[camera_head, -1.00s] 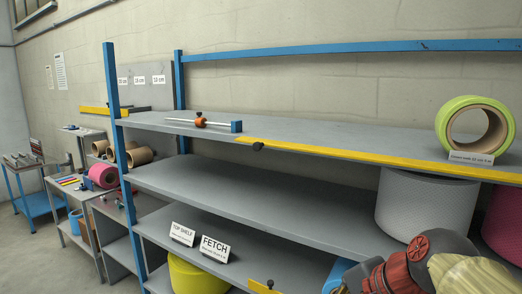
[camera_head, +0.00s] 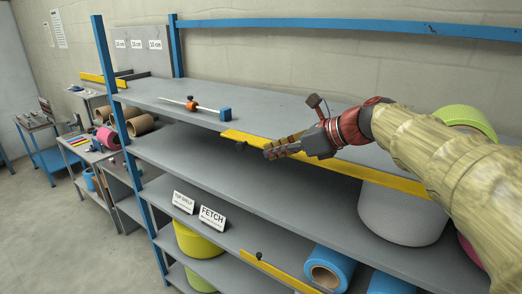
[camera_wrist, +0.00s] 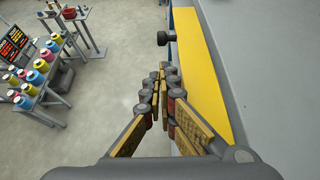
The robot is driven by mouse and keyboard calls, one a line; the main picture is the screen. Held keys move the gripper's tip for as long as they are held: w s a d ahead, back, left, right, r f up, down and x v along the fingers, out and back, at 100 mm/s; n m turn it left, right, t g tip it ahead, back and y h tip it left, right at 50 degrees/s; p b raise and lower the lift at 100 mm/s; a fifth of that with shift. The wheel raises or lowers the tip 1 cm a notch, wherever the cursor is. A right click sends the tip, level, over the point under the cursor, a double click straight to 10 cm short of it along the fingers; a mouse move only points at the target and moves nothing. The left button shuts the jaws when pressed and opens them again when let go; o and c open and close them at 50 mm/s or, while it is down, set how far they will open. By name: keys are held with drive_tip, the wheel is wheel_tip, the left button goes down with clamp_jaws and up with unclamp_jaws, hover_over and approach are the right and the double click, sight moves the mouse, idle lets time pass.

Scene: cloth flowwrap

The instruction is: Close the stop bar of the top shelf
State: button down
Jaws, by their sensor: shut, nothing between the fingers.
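The yellow stop bar (camera_head: 232,136) runs along the front edge of the top shelf (camera_head: 280,112). Its broad yellow face also shows in the wrist view (camera_wrist: 204,70). A black knob (camera_head: 241,146) sits near its left end and shows ahead of my fingertips in the wrist view (camera_wrist: 163,38). My gripper (camera_head: 268,152) is shut and empty in front of the bar, a little right of the knob. In the wrist view its fingers (camera_wrist: 161,78) are together, left of the bar. My gripper and arm hide part of the bar. I cannot tell whether they touch.
A rod with an orange collar (camera_head: 191,106) and a blue end block (camera_head: 225,114) lies on the top shelf. A green roll (camera_head: 466,116) is partly behind my arm. A grey roll (camera_head: 400,213) stands below. A blue post (camera_head: 104,50) rises at the left end.

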drive_tip(key=x, duration=0.9)
drive_tip(key=shift+p, duration=0.35)
drive_tip(key=shift+s+a, duration=0.1)
drive_tip(key=shift+s, duration=0.05)
drive_tip(key=shift+r+p, duration=0.2)
drive_tip(key=shift+p, duration=0.5)
drive_tip(key=shift+r+g, duration=0.15)
drive_tip(key=shift+g, duration=0.15)
